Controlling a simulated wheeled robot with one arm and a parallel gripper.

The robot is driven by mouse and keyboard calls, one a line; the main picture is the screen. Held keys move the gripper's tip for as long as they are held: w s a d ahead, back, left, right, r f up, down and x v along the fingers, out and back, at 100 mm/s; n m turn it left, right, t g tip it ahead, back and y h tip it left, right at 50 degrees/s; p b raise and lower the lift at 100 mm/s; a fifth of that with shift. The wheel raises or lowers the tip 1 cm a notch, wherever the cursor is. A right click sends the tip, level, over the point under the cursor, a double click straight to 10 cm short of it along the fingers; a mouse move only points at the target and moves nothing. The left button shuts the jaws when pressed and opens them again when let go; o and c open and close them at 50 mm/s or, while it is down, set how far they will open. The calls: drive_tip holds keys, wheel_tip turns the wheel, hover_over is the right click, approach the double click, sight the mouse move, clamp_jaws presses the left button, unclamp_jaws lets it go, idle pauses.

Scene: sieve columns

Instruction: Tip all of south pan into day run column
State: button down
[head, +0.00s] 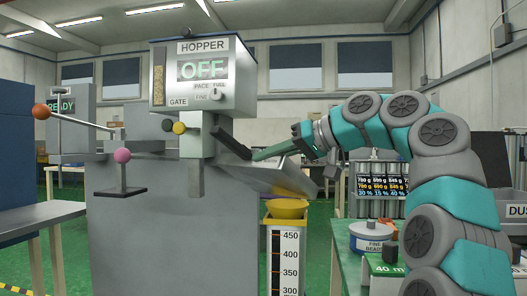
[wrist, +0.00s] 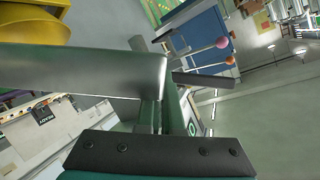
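My gripper (head: 258,156) reaches left from the arm, between the hopper box and the grey trough. Its green fingers (wrist: 162,118) look pressed together, with nothing seen between them. Their tips are hidden behind a grey metal piece in the wrist view (wrist: 85,70). In the head view a dark paddle (head: 231,143) is close to the tips; touching or apart I cannot tell. A column with a scale (head: 290,262) has a yellow funnel (head: 287,208) on top; no name shows on it. The funnel also shows in the wrist view (wrist: 35,25). I cannot make out a south pan.
The hopper (head: 203,75) reads OFF, with a gate label and knobs below. A grey sloping trough (head: 275,179) lies under my gripper, above the funnel. A tin labelled fine beads (head: 372,238) stands on the right bench. A pink ball (head: 122,155) and an orange ball (head: 41,111) are left.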

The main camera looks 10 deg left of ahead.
drive_tip(key=shift+w+d+r+m+g+y+p, duration=0.15)
drive_tip(key=shift+w+d+r+m+p, duration=0.25)
drive_tip(key=shift+p, duration=0.75)
drive_tip(key=shift+w+d+r+m+g+y+p, duration=0.2)
drive_tip(key=shift+w+r+m+p, duration=0.4)
drive_tip(key=shift+p, duration=0.5)
drive_tip(key=shift+w+d+r+m+g+y+p, duration=0.3)
drive_tip(key=shift+r+p, duration=0.35)
drive_tip(key=shift+p, duration=0.5)
drive_tip(key=shift+w+d+r+m+p, duration=0.3)
drive_tip(key=shift+w+p, duration=0.25)
drive_tip(key=shift+p, duration=0.6)
drive_tip(key=shift+w+d+y, duration=0.15)
drive_tip(key=shift+w+y, duration=0.1)
drive_tip(key=shift+w, duration=0.1)
drive_tip(key=shift+w+d+r+m+y, duration=0.15)
drive_tip(key=shift+w+d+r+m, duration=0.1)
drive_tip(key=shift+w+r+m, duration=0.15)
drive_tip(key=shift+w+d+r+m+y, duration=0.15)
drive_tip(key=shift+w+d+r+m, duration=0.1)
drive_tip(key=shift+w+m, duration=0.2)
drive_tip(key=shift+s+g, duration=0.1)
drive_tip(key=shift+g, duration=0.15)
